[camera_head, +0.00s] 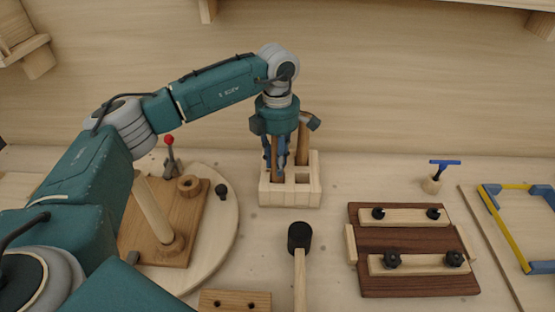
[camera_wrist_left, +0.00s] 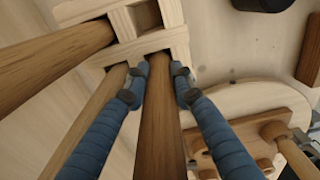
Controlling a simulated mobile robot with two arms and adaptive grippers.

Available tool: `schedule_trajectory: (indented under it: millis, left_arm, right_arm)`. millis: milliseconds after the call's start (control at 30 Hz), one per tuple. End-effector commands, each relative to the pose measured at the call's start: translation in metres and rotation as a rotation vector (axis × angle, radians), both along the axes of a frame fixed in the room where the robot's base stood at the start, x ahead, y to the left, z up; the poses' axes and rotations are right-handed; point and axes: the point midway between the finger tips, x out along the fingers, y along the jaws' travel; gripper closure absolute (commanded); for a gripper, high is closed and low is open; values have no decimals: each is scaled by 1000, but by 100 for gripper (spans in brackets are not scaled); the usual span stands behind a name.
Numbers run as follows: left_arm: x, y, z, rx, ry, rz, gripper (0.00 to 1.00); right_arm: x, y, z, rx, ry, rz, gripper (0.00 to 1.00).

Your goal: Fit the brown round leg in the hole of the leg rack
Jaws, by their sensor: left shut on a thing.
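The leg rack (camera_head: 290,196) is a pale wooden block with square holes, standing at the back centre of the table. My left gripper (camera_head: 277,166) is above it, pointing down, its blue fingers shut on the brown round leg (camera_wrist_left: 160,135). The leg is near upright. In the left wrist view its lower end meets a hole of the rack (camera_wrist_left: 152,42); how deep it sits cannot be told. Another brown leg (camera_head: 303,145) and a paler leg (camera_wrist_left: 92,125) stand in other holes. One hole beside them looks empty. My right gripper is not in view.
A round board (camera_head: 225,215) with a brown plate and pale peg lies left. A black-headed mallet (camera_head: 299,238) lies in front of the rack. A dark board (camera_head: 410,245) with pale bars and black knobs lies right. A blue-handled tool (camera_head: 443,165) stands behind it.

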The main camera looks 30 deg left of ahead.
Motion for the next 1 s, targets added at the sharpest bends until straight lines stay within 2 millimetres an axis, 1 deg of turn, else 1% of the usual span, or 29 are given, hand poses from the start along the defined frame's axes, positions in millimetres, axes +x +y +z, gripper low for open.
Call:
schedule_trajectory:
  millis: [567, 933, 967, 1000]
  left_arm:
    - [0, 0, -3, -1, -1, 0, 100]
    - [0, 0, -9, -1, -1, 0, 100]
    - [0, 0, -8, -1, -1, 0, 70]
    - [0, 0, -8, -1, -1, 0, 62]
  right_arm:
    - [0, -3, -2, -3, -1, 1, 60]
    - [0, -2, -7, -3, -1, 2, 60]
    - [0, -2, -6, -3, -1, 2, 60]
    - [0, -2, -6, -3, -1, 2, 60]
